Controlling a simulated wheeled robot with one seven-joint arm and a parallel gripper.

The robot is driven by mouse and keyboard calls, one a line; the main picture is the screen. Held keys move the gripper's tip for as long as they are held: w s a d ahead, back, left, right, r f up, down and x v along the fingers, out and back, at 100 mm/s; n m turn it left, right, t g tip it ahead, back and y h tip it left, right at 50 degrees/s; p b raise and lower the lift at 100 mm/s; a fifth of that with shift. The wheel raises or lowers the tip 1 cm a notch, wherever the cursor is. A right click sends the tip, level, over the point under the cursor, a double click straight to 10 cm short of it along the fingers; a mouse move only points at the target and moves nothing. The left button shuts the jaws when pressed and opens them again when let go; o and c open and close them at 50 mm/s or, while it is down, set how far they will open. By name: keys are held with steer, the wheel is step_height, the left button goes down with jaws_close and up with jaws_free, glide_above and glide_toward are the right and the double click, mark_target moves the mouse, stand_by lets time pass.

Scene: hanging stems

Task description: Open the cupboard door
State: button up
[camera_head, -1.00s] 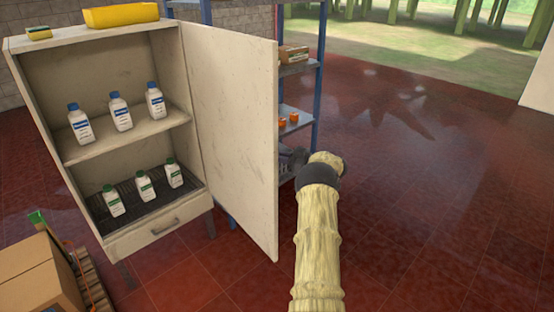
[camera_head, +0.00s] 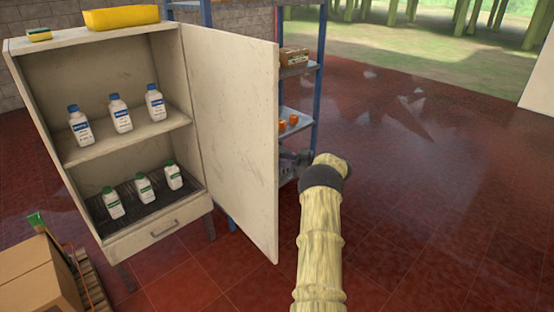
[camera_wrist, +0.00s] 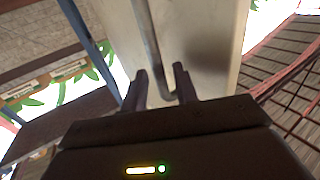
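The pale cupboard (camera_head: 130,52) stands at the left of the head view, its inside in plain sight. Its door (camera_head: 232,130) is swung wide open on its right side. In the wrist view the outer face of the door (camera_wrist: 215,40) fills the upper middle, with a metal bar handle (camera_wrist: 148,40) on it. My gripper (camera_wrist: 161,78) has its two fingers apart, and the handle's lower end lies between them; I cannot tell whether they touch. In the head view my gripper (camera_head: 299,157) is partly hidden behind the door's free edge.
White bottles with blue caps (camera_head: 120,115) and green caps (camera_head: 145,188) stand inside the cupboard. A blue-framed shelf rack (camera_head: 318,85) stands behind the door. A cardboard box (camera_head: 38,275) is at lower left. The red floor at right is clear.

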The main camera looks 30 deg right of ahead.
steer(key=v, duration=1.6)
steer(key=shift+b, duration=0.35)
steer(key=shift+w, duration=0.15)
